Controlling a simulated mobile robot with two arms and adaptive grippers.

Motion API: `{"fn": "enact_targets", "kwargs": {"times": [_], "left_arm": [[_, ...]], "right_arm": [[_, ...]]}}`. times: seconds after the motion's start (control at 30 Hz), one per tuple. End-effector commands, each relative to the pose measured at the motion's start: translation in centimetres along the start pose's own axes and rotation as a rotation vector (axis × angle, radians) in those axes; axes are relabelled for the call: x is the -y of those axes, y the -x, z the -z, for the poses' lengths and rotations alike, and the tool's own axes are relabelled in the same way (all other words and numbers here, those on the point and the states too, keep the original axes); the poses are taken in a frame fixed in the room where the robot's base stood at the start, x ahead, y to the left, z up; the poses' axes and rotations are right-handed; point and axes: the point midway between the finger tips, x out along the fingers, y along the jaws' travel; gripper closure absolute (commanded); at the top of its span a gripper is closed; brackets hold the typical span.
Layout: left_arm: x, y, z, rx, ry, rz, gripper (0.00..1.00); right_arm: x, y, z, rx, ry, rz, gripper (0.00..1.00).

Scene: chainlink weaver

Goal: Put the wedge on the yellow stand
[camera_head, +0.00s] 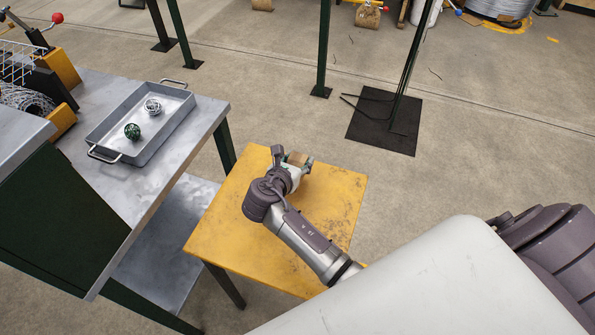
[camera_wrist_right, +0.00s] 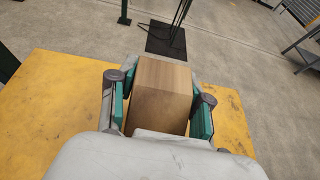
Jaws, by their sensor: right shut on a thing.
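The yellow stand (camera_head: 333,200) is a low table with a worn top, in the middle of the head view. Its top also shows in the right wrist view (camera_wrist_right: 60,105). My right gripper (camera_head: 296,163) is over the far part of the stand. In the right wrist view its green-padded fingers (camera_wrist_right: 162,110) are shut on a brown wooden block, the wedge (camera_wrist_right: 165,85). Only a small part of the wedge (camera_head: 297,158) shows in the head view. I cannot tell whether the wedge touches the stand, as its underside is hidden. My left gripper is not in view.
A grey metal workbench (camera_head: 85,180) stands left of the stand. It bears a metal tray (camera_head: 160,135) with a green wire ball (camera_head: 132,131) and a silver wire ball (camera_head: 152,106). Green posts and a black base plate (camera_head: 370,130) stand on the floor beyond.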

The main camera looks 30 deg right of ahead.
Motion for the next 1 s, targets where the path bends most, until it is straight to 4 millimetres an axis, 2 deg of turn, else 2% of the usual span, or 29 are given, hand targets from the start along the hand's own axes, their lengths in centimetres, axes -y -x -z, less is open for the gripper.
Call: {"fn": "enact_targets", "kwargs": {"times": [0.13, 0.33, 0.77, 0.8, 0.9, 1.0], "left_arm": [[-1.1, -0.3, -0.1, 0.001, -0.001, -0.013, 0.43], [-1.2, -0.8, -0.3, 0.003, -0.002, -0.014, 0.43], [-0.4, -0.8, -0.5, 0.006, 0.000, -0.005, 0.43], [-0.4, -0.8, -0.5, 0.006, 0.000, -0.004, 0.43], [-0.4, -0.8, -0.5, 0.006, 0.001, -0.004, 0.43], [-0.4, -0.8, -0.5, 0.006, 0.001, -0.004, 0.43]], "right_arm": [[-0.4, -0.7, 1.0, -0.001, 0.003, 0.001, 1.00], [-0.4, -1.8, 3.5, -0.002, 0.002, 0.000, 1.00], [-0.4, -2.0, 4.1, -0.001, 0.002, -0.001, 1.00], [-0.4, -2.0, 4.1, -0.001, 0.001, -0.001, 0.45], [-0.3, -2.0, 4.1, -0.001, 0.001, -0.001, 0.28], [-0.3, -2.0, 4.1, -0.001, 0.001, -0.001, 0.25]]}}
